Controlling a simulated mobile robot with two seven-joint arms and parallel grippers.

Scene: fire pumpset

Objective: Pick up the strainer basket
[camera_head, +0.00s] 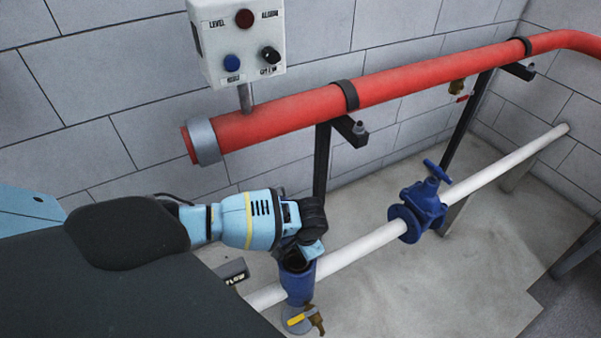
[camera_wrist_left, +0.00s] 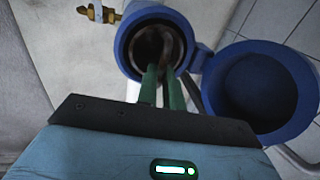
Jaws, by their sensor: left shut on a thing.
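The blue strainer body (camera_head: 299,286) stands on the white pipe with its top open. In the left wrist view its round blue rim (camera_wrist_left: 127,50) surrounds a dark opening. The strainer basket (camera_wrist_left: 150,46) shows only as a dark, faintly metallic shape inside the opening; most of it is hidden. My left gripper (camera_wrist_left: 165,65) reaches into the opening with its green fingers close together, shut on the basket. In the head view the left wrist hides the fingers above the strainer. My right gripper is not in view.
The round blue lid (camera_wrist_left: 258,88) hangs open beside the strainer. A brass valve with a yellow handle (camera_head: 299,319) sits low on it. The white pipe (camera_head: 365,243) runs right to a blue valve (camera_head: 420,208). A red pipe (camera_head: 290,108) and control box (camera_head: 237,45) are behind.

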